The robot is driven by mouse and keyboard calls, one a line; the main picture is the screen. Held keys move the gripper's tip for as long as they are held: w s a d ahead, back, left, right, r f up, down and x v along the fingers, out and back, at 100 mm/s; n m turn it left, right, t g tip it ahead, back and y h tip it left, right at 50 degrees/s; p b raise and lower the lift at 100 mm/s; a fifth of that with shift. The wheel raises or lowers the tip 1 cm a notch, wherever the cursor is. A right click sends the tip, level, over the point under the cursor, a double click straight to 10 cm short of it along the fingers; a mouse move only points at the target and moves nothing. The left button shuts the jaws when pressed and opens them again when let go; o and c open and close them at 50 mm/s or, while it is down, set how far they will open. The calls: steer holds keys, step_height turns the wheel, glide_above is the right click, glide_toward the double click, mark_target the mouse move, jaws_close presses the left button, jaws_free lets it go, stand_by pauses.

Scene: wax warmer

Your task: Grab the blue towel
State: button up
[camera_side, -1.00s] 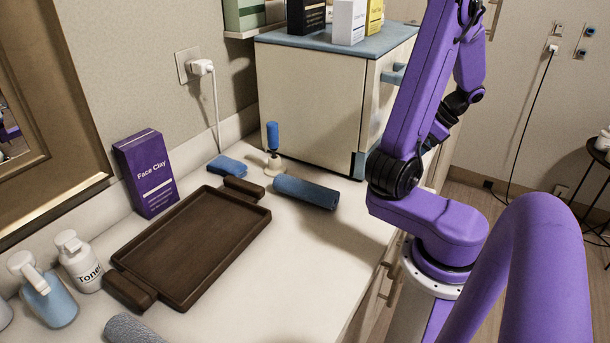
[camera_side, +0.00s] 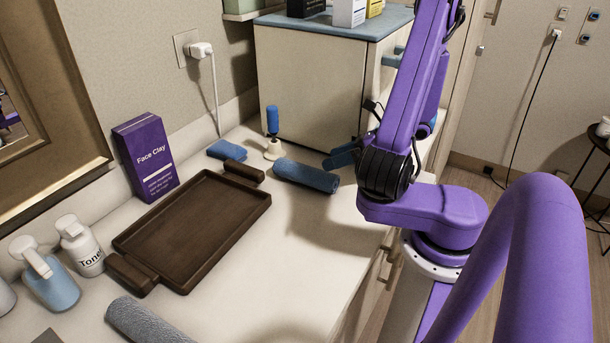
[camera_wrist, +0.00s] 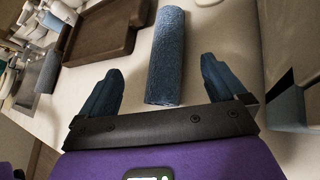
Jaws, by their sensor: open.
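A rolled blue towel (camera_side: 306,175) lies on the white counter, to the right of the wooden tray's far handle. In the wrist view the towel (camera_wrist: 166,55) runs lengthwise ahead of my gripper (camera_wrist: 156,82), with its near end reaching between the two blue fingertips. The fingers are open and apart, one to each side of the towel's near end. In the side view one blue finger of my gripper (camera_side: 343,155) shows just right of the towel; the rest is hidden behind my arm. Whether the fingers are level with the towel I cannot tell.
The dark wooden tray (camera_side: 262,206) lies left of the towel. A folded blue cloth (camera_side: 227,150) and a blue-handled tool on a white stand (camera_side: 272,146) are behind. The white cabinet (camera_side: 310,90) stands close at the back. A grey roll (camera_side: 146,322) lies in front.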

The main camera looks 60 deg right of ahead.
mark_target(312, 166)
steer(key=shift+d+x, duration=0.15)
steer(key=shift+x, duration=1.55)
steer(key=shift+d+x, duration=0.15)
steer(key=shift+x, duration=1.5)
steer(key=shift+w, duration=0.1)
steer(key=c, duration=1.2)
